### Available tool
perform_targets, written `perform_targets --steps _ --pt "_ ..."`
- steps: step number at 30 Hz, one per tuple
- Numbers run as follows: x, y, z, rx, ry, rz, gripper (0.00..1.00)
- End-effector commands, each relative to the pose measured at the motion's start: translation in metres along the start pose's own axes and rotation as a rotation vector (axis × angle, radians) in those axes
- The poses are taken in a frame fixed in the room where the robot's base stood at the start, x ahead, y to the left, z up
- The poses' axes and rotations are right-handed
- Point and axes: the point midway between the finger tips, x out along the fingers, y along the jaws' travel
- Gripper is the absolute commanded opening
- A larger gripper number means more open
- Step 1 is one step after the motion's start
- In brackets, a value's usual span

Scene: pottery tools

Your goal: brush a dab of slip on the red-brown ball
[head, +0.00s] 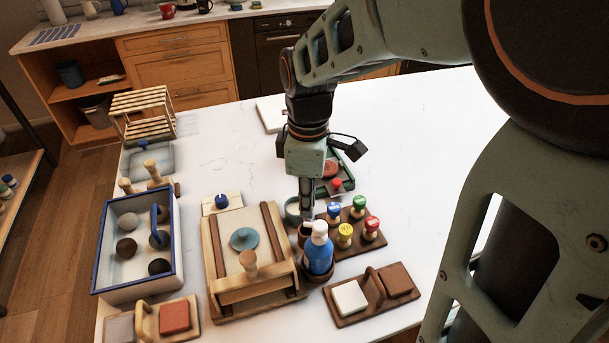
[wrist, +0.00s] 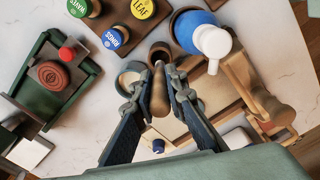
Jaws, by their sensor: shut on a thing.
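My gripper (head: 307,190) points down near the right side of the wooden board. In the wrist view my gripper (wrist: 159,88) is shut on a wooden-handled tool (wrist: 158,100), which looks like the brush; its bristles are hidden. A small brown cup (head: 304,231) stands just below, and I cannot tell whether the brush is still inside it. A small grey bowl (head: 292,210), perhaps the slip, is beside the cup; it also shows in the wrist view (wrist: 124,78).
A blue bottle (head: 318,253) with a white cap stands close to the cup. Several coloured stamps (head: 345,233) stand on a brown board to the right. A wooden frame (head: 215,262) with a blue-green disc lies between gripper and box.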

Motion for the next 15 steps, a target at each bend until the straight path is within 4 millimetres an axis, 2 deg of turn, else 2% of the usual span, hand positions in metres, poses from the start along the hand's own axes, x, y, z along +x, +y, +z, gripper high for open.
perform_targets --steps 3,15 --pt "-0.021 0.001 0.0 0.0 0.001 0.004 0.0" --pt "-0.069 0.0 0.0 0.0 0.0 0.0 0.0"
